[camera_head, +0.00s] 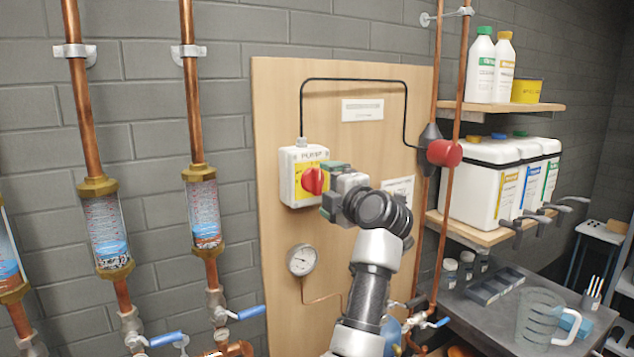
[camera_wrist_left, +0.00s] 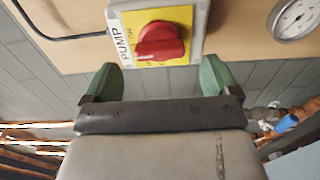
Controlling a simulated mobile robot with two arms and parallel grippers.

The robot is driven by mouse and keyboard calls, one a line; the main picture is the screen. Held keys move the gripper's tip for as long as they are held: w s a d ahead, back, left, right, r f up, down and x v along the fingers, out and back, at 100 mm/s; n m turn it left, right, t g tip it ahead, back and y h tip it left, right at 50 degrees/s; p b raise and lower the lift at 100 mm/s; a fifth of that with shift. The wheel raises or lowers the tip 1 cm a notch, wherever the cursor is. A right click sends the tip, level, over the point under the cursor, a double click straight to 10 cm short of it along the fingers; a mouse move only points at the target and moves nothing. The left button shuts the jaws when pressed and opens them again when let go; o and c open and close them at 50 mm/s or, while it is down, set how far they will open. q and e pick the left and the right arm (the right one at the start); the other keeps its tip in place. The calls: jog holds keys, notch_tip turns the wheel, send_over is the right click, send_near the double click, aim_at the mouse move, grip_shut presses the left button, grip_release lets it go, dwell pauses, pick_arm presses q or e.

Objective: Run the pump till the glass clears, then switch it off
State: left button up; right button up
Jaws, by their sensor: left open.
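The pump switch is a white box (camera_head: 290,160) labelled PUMP with a yellow plate and a red rotary knob (camera_head: 313,181). The knob also shows in the left wrist view (camera_wrist_left: 160,41); I cannot read its setting. My left gripper (camera_head: 329,197) is open just in front of the knob, and its green fingertips (camera_wrist_left: 158,77) are apart and empty. Sight glasses (camera_head: 107,228) and (camera_head: 204,212) hold blue liquid low down with pale and reddish specks above, looking cloudy. A third glass (camera_head: 8,262) is cut off at the left edge. The right gripper is not in view.
The red and black pump (camera_head: 444,153) sits on copper pipes, with a cable to the switch. A gauge (camera_head: 302,260) hangs below the switch. Blue-handled valves (camera_head: 166,338) are low on the pipes. Shelves with bottles (camera_head: 481,68) and canisters (camera_head: 474,190) stand right.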

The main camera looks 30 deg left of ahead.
aim_at(320, 184)
pick_arm(q)
jog(key=shift+p+x, duration=0.85)
jog(key=shift+x, duration=0.85)
jog(key=shift+w+a, duration=0.2)
jog(key=shift+a, duration=0.1)
